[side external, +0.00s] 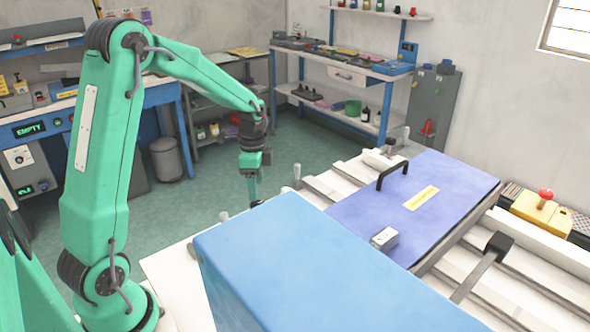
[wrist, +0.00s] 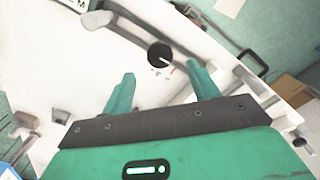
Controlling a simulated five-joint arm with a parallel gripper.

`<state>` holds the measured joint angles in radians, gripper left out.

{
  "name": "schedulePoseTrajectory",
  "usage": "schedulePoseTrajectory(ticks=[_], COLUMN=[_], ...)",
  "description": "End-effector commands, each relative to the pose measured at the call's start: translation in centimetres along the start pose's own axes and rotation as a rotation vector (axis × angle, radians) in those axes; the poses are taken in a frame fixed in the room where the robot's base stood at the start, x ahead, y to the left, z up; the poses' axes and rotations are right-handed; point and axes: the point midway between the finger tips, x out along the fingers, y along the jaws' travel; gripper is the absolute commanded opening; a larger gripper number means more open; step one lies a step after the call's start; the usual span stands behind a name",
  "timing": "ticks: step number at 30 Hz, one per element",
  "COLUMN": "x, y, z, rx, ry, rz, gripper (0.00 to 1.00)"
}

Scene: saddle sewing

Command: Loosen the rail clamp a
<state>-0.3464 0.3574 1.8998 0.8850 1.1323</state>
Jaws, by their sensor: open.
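My gripper (side external: 254,192) points down over the left edge of the white bench in the side view. In the wrist view, my gripper (wrist: 164,76) has its two green fingers apart with nothing between them. A black round knob with a white pointer (wrist: 160,55) lies just beyond the fingertips, near the middle of that view. A pale upright handle (side external: 297,175) stands on the bench to the right of my gripper, and another (side external: 223,216) stands to its left. No label shows which part is rail clamp a.
A large blue box-like block (side external: 300,265) fills the near foreground. A purple-blue plate (side external: 430,200) with a black handle (side external: 393,173) lies on the white rails to the right. A black-headed lever (side external: 498,246) rises at the right.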

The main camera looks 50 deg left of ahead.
Motion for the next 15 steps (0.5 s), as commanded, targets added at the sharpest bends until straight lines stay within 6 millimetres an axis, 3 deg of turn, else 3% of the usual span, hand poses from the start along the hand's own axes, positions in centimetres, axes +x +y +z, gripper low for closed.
schedulePoseTrajectory(ticks=[9,15], x=[4.0,5.5], y=[0.1,0.0], z=[0.0,0.0], rx=[0.000,0.000], ry=[-0.001,0.000], rz=[0.002,0.000], gripper=[0.60,0.60])
